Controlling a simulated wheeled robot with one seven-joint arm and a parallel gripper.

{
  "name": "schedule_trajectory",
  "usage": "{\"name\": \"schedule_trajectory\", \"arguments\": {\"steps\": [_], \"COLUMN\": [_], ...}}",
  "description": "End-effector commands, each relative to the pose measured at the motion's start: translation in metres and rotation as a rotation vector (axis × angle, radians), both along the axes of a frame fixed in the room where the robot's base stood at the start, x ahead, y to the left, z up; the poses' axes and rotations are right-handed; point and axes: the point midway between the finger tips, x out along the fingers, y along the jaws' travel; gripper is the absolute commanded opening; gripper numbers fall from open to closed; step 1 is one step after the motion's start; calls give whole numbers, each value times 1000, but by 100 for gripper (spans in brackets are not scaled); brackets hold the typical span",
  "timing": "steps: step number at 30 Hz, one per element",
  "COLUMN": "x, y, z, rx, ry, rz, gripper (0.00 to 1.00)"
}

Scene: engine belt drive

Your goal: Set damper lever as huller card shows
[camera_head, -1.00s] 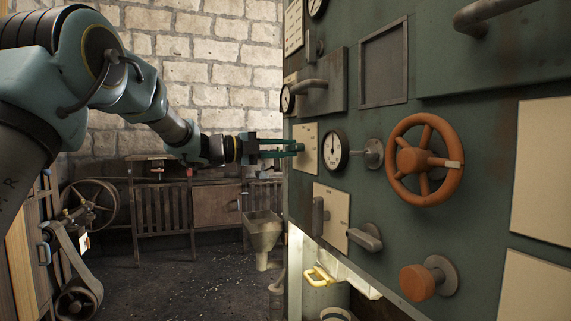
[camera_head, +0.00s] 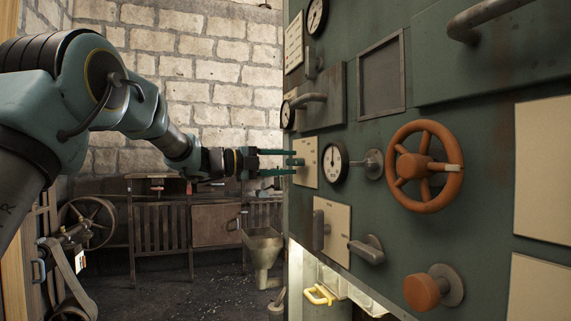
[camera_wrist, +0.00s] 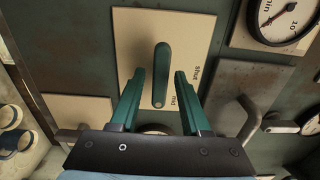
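The lever (camera_wrist: 161,76) is a dark green-grey bar with rounded ends on a cream plate (camera_wrist: 195,32) printed with "shut" and "mid"; it stands nearly upright in the wrist view. My gripper (camera_wrist: 160,80) is open, with one green finger on each side of the lever and gaps visible between. In the head view my gripper (camera_head: 297,162) reaches the panel at the cream plate (camera_head: 311,163) left of a round gauge; the lever itself is mostly hidden by the fingers there. White cards (camera_head: 294,42) hang at the panel's upper left, too small to read.
The green panel carries a gauge (camera_head: 334,162), an orange handwheel (camera_head: 426,167), an orange knob (camera_head: 425,291), and another lever (camera_head: 367,247) below. In the wrist view a grey handle (camera_wrist: 238,120) sticks out right of my gripper.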

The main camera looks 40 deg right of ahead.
Motion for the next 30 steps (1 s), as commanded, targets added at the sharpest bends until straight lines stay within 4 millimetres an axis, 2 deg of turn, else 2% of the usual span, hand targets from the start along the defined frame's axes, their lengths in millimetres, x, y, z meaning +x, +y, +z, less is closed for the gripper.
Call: {"name": "schedule_trajectory", "arguments": {"steps": [9,13,24,30], "x": [0,4,29,38], "y": [1,10,74,96], "z": [0,0,-1,0], "rx": [-1,-1,-1,-1], "ry": [0,1,0,-1], "rz": [-1,1,3,1], "gripper": [55,55,55,55]}}
